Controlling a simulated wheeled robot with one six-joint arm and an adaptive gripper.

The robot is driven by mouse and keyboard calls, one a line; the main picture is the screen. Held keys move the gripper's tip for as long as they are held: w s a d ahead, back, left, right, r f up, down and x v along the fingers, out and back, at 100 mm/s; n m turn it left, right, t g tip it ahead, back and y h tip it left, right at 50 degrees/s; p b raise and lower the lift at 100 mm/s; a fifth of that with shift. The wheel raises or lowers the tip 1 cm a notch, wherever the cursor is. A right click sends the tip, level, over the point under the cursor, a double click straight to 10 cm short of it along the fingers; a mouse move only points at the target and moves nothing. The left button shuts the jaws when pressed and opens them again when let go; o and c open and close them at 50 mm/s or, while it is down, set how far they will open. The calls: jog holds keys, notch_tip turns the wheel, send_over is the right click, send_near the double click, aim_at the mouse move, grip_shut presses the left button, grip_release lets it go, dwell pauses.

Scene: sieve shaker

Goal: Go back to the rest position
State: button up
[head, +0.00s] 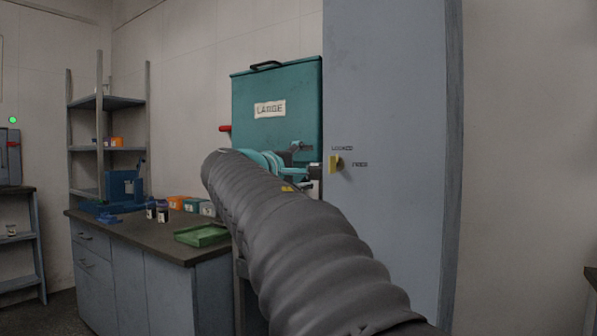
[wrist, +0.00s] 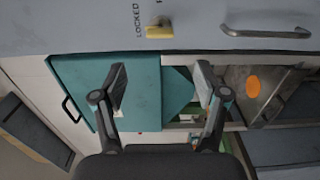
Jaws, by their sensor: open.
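My gripper (wrist: 160,86) is open in the wrist view, its two fingers wide apart with nothing between them. A teal panel (wrist: 75,75) lies beyond the fingers there. In the head view my thick grey arm reaches forward and hides most of the gripper (head: 300,158), which shows in front of the teal cover (head: 295,88) labelled LARGE. The knob also shows in the wrist view (wrist: 160,31).
A dark-topped workbench (head: 150,236) stands left, with a green tray (head: 201,236), small boxes and blue equipment (head: 122,187). The cabinet stands close to my arm's right. An orange disc (wrist: 253,87) and a metal handle (wrist: 266,33) show in the wrist view.

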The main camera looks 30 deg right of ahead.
jog(key=s+a+f+m+g+y, duration=0.1)
jog(key=a+f+y, duration=0.25)
jog(key=f, duration=0.75)
jog(key=s+a+f+m+y, duration=0.1)
jog(key=s+a+f+y, duration=0.2)
jog(key=f, duration=0.9)
jog(key=s+a+f+m+y, duration=0.2)
jog(key=s+a+f+y, duration=0.8)
jog(key=s+a+f, duration=0.8)
jog(key=s, duration=0.3)
jog(key=shift+a+f+m, duration=0.15)
jog(key=shift+a+m, duration=0.15)
jog(key=shift+a, duration=0.1)
